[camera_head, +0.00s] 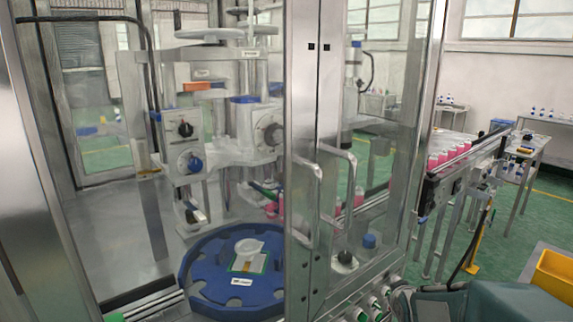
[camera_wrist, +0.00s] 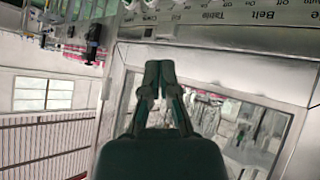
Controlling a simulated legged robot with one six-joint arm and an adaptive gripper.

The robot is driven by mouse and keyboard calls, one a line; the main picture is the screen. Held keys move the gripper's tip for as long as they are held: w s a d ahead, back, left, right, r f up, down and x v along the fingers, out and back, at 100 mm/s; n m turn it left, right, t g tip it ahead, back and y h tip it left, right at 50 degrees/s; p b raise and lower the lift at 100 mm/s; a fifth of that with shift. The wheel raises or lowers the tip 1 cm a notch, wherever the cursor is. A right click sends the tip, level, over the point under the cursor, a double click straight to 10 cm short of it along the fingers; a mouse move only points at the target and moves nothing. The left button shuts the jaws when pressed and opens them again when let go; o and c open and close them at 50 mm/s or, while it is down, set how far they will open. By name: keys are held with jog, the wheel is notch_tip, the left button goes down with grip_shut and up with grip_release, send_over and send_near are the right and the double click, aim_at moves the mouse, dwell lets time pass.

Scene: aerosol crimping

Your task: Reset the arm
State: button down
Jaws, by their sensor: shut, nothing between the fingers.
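My gripper (camera_wrist: 158,68) shows in the wrist view with its two dark green fingers together and nothing between them. In the head view, a green-grey part of my arm (camera_head: 500,302) shows at the bottom right, in front of the machine; my fingers are not visible there.
A glass-doored crimping machine with metal door handles (camera_head: 335,200) fills the head view's left and middle. A blue rotary table (camera_head: 205,285) stands inside. A conveyor with pink bottles (camera_head: 450,152) runs to the right. A yellow bin (camera_head: 555,272) is at the lower right.

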jog(key=s+a+r+g, duration=0.1)
jog(key=s+a+r, duration=0.2)
jog(key=s, duration=0.5)
jog(key=s+a+r+m+g+y, duration=0.1)
jog(key=s+a+r, duration=0.1)
jog(key=s, duration=0.6)
jog(key=s+a+r+m+g+y, duration=0.1)
jog(key=s+a+r+g, duration=0.1)
jog(key=s, duration=0.7)
jog(key=a+r, duration=0.1)
jog(key=a, duration=0.1)
jog(key=shift+a+r, duration=0.3)
dwell(1.0)
